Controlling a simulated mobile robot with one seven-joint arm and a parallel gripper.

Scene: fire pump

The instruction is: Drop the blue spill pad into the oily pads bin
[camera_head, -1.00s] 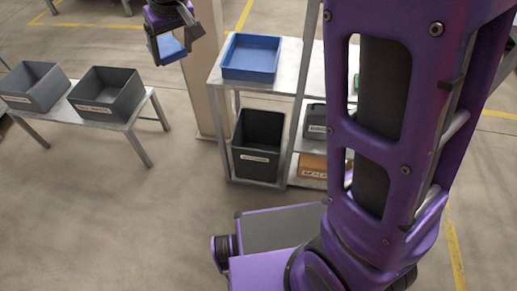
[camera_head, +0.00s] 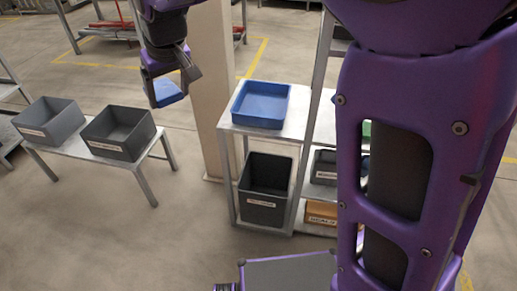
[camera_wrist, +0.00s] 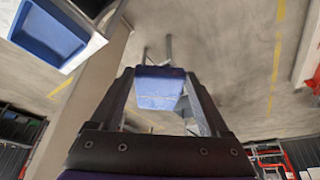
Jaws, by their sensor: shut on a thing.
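My gripper (camera_head: 170,88) is shut on the blue spill pad (camera_head: 168,92) and holds it in the air, left of the pale post. In the wrist view the pad (camera_wrist: 158,90) sits between the two fingers. Two open bins stand on a low bench at the left: a grey bin (camera_head: 48,132) and a darker bin (camera_head: 118,148), both labelled. Another dark labelled bin (camera_head: 265,205) stands on the lower level of the metal shelf. The labels are too small to read, so I cannot tell which is the oily pads bin.
A blue tray (camera_head: 260,124) lies on the shelf top; it also shows in the wrist view (camera_wrist: 50,32). The pale post (camera_head: 210,60) rises between gripper and shelf. An orange box (camera_head: 322,212) sits low on the shelf. Floor between bench (camera_head: 146,184) and shelf is clear.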

